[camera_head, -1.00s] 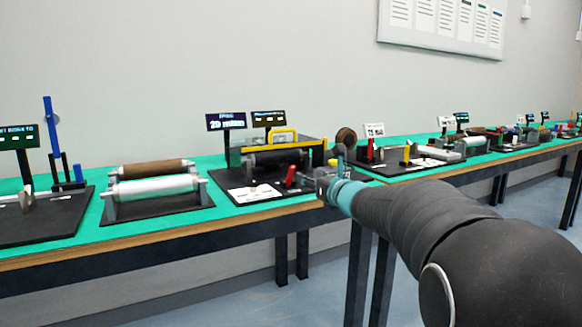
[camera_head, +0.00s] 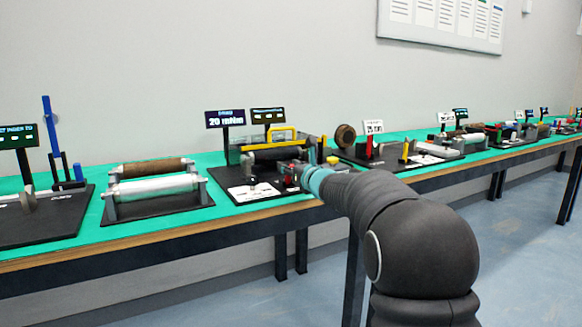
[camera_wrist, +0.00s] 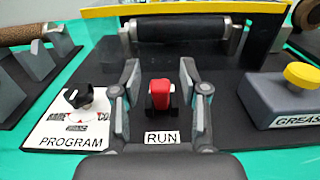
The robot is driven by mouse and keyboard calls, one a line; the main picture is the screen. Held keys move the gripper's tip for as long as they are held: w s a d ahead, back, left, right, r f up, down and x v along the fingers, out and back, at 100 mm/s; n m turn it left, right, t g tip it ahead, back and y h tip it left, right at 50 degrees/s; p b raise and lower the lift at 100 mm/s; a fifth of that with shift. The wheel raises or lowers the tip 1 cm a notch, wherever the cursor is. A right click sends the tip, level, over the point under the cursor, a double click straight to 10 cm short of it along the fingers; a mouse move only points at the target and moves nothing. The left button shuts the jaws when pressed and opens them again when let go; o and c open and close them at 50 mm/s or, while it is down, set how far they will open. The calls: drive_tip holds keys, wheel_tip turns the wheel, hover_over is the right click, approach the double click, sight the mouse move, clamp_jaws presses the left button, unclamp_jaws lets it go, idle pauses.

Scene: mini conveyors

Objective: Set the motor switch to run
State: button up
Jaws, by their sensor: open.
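The motor switch is a red lever (camera_wrist: 161,93) on a small black mount, with a white "RUN" label (camera_wrist: 162,137) in front of it in the wrist view. My gripper (camera_wrist: 160,72) is open, one finger on each side of the red lever, and I see a gap between each finger and the lever. In the head view my gripper (camera_head: 291,174) is at the front right of the black station board, and it largely covers the lever there. The lever's exact tilt is hard to tell from the wrist view.
Left of the lever is a black knob (camera_wrist: 78,93) on a white "PROGRAM" plate. Right is a grey block with a yellow "GREASE" button (camera_wrist: 303,75). A black roller (camera_wrist: 180,29) and yellow frame stand behind. Another roller stand (camera_head: 155,187) is on the left.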

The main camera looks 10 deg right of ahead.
clamp_jaws()
drive_tip(key=shift+f, duration=0.1)
